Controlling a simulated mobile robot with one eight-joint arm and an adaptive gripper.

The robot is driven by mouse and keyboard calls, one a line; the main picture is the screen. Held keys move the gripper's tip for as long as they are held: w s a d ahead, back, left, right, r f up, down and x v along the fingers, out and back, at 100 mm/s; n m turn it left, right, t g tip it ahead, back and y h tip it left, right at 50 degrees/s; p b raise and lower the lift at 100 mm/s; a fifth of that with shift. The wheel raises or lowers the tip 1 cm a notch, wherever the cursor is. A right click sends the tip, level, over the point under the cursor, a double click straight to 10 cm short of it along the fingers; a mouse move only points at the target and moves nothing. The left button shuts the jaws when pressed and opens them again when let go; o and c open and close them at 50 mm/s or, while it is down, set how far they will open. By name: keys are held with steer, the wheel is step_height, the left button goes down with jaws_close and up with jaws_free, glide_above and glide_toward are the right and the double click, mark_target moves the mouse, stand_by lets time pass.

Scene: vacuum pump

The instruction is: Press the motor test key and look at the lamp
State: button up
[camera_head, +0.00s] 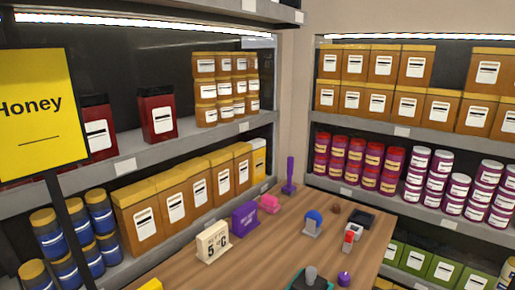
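On the wooden table (262,262) stand several small items. A small white block with a red part (349,238) stands right of the middle; I cannot tell whether it is the motor test key or the lamp. A round purple piece (344,278) is near the front. A dark teal-edged device with a grey cylinder on top (310,276) is cut off by the bottom edge. A brown rounded piece (336,209) lies farther back. I cannot identify the key or the lamp for certain, nor whether a lamp is lit. My gripper is not in view.
A cream "5°C" sign (213,242), purple box (244,218), pink item (268,203), upright purple piece (290,176), blue-topped grey piece (313,222) and dark tray (359,218) stand around. Stocked shelves (405,133) bound the back. A yellow "Honey" sign (35,110) blocks the left.

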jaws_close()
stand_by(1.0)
